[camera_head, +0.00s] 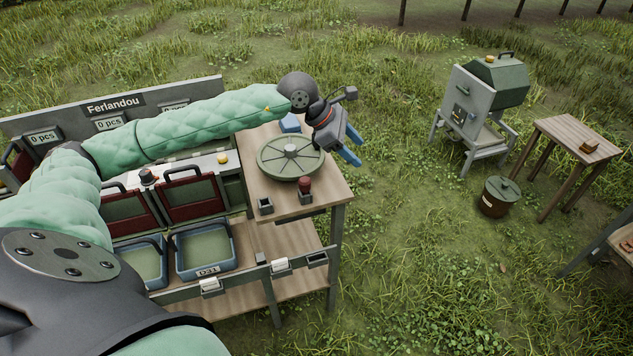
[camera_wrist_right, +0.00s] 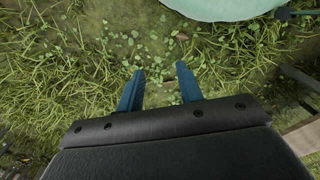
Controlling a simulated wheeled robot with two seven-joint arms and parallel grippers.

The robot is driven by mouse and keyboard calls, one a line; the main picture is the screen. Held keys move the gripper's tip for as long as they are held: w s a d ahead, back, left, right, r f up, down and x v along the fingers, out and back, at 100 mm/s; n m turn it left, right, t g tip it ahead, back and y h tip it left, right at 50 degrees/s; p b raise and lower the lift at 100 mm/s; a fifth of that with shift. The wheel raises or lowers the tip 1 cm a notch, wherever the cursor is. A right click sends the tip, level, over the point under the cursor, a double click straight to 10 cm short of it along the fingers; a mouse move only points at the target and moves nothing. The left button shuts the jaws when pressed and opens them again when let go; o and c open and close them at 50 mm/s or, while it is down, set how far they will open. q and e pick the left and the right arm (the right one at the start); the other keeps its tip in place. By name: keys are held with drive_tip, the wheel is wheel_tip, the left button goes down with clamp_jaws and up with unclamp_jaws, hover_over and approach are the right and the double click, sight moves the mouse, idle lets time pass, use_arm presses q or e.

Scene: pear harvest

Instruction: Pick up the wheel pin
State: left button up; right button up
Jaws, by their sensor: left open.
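A round green wheel (camera_head: 272,155) with spokes and a pale hub lies flat on the wooden table (camera_head: 330,185). A small upright piece with a dark red top (camera_head: 305,183) stands at the table's front edge, just in front of the wheel. I cannot tell whether this piece or the wheel's hub is the wheel pin. My left gripper (camera_head: 353,147) is open and empty, to the right of the wheel and above the table's right edge. My right gripper (camera_wrist_right: 160,74) is open and empty over grass in the right wrist view; it does not show in the head view.
A small dark square cup (camera_head: 265,205) and a blue block (camera_head: 290,123) are on the table. Blue crates (camera_head: 203,250) stand left of it. A green-lidded pot (camera_head: 497,197), a grey machine (camera_head: 470,105) and a side table (camera_head: 565,132) stand right, with open grass between.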

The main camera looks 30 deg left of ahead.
use_arm(q)
drive_tip(key=s+a+f+m+g+y, duration=0.2)
drive_tip(key=a+f+y, duration=0.2)
drive_tip(key=a+y, duration=0.15)
drive_tip(key=g+y, duration=0.2)
hover_over(305, 179)
drive_tip(key=shift+f+m, duration=0.4)
drive_tip(key=shift+f, duration=0.05)
drive_tip(key=shift+f+p, duration=0.65)
drive_tip(key=shift+f, duration=0.65)
wheel_tip(305, 179, down, 4)
drive_tip(key=p, duration=0.3)
drive_tip(key=shift+s, duration=0.1)
drive_tip(key=shift+f, duration=0.6)
use_arm(e)
drive_tip(key=d+f+t, duration=0.1)
drive_tip(key=d+f, duration=0.2)
drive_tip(key=f, duration=0.7)
drive_tip(key=shift+s+f+t, duration=0.2)
drive_tip(key=shift+s+t, duration=0.2)
drive_tip(key=shift+s, duration=0.05)
drive_tip(key=shift+d, duration=0.1)
use_arm(q)
drive_tip(key=c, duration=1)
drive_tip(key=shift+c, duration=0.5)
use_arm(e)
drive_tip(key=shift+d, duration=0.1)
